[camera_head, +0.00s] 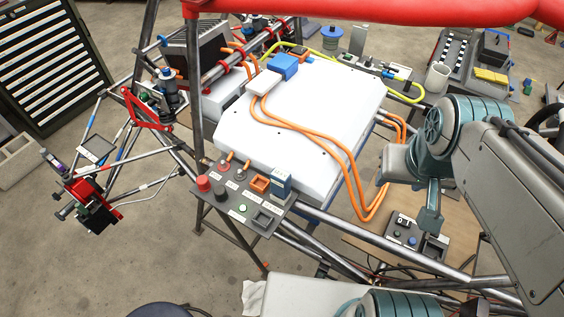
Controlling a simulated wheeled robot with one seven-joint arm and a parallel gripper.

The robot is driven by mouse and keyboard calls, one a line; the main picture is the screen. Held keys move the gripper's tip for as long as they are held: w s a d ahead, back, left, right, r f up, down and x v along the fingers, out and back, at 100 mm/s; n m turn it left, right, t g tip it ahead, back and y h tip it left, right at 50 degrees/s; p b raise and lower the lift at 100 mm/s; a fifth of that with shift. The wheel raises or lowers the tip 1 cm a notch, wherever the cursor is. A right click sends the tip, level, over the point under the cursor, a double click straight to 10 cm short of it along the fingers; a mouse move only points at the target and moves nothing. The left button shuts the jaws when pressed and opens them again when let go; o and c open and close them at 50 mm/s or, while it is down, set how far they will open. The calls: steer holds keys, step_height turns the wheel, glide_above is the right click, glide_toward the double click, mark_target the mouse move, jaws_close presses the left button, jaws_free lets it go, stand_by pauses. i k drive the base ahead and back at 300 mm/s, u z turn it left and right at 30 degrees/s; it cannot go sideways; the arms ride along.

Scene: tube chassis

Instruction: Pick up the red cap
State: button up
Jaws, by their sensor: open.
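A red cap (203,184) sits upright at the left end of a dark grey control panel (229,208), left of the white box. A smaller red-topped part (222,166) stands just behind it on the same panel; I cannot tell for certain which one the task names.
An orange square part (260,183) and a blue-and-white block (281,182) stand on the panel. Metal chassis tubes (197,90) and a red bar (380,10) surround the area.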

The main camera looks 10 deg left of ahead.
mark_target(203, 184)
steer(key=u, duration=1.4)
